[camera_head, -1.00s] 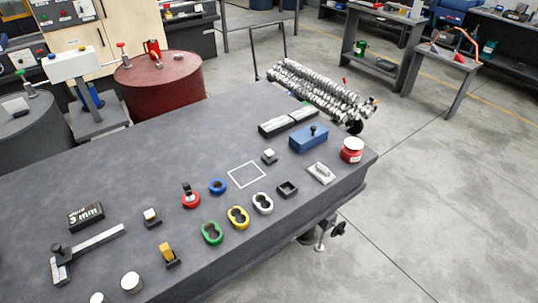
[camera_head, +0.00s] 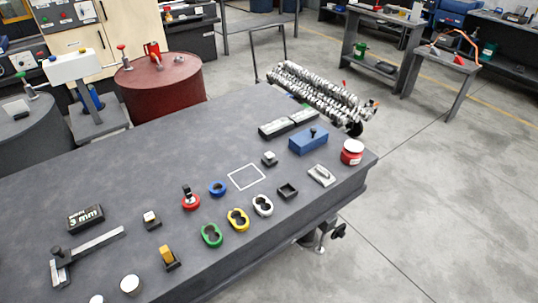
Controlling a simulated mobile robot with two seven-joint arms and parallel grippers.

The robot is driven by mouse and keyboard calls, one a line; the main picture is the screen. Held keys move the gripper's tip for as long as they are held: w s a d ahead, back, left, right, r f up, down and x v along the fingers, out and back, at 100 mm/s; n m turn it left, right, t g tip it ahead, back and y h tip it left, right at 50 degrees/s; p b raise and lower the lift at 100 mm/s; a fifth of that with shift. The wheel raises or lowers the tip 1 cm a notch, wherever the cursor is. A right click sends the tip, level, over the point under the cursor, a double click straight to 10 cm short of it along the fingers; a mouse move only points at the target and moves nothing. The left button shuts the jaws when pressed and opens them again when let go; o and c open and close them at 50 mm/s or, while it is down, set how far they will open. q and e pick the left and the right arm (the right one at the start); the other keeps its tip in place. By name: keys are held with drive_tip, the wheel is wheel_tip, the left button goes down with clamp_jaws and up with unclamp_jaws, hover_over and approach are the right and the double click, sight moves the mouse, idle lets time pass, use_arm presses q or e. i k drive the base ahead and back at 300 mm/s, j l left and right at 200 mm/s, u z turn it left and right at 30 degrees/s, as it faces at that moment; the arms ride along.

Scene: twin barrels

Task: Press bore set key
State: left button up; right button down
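On the dark grey bench (camera_head: 120,170) stand two small dark blocks with pale caps that look like keys. One key (camera_head: 152,219) is at the front left, near a black display box (camera_head: 86,218) reading "3 mm". The other key (camera_head: 269,159) is beside a white square outline (camera_head: 246,176). I cannot tell from any label which is the bore set key. A caliper-like tool (camera_head: 90,247) lies in front of the display box. Neither of my grippers is in view, and nothing touches either key.
A yellow-topped block (camera_head: 168,257) is at the front. A blue box (camera_head: 308,141) and red tin (camera_head: 352,152) stand right. A red barrel (camera_head: 160,85) is behind.

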sight(269, 155)
drive_tip(key=i+l, duration=0.4)
drive_tip(key=i, duration=0.15)
drive_tip(key=i+l, duration=0.45)
drive_tip(key=i, duration=0.15)
drive_tip(key=u, duration=1.8)
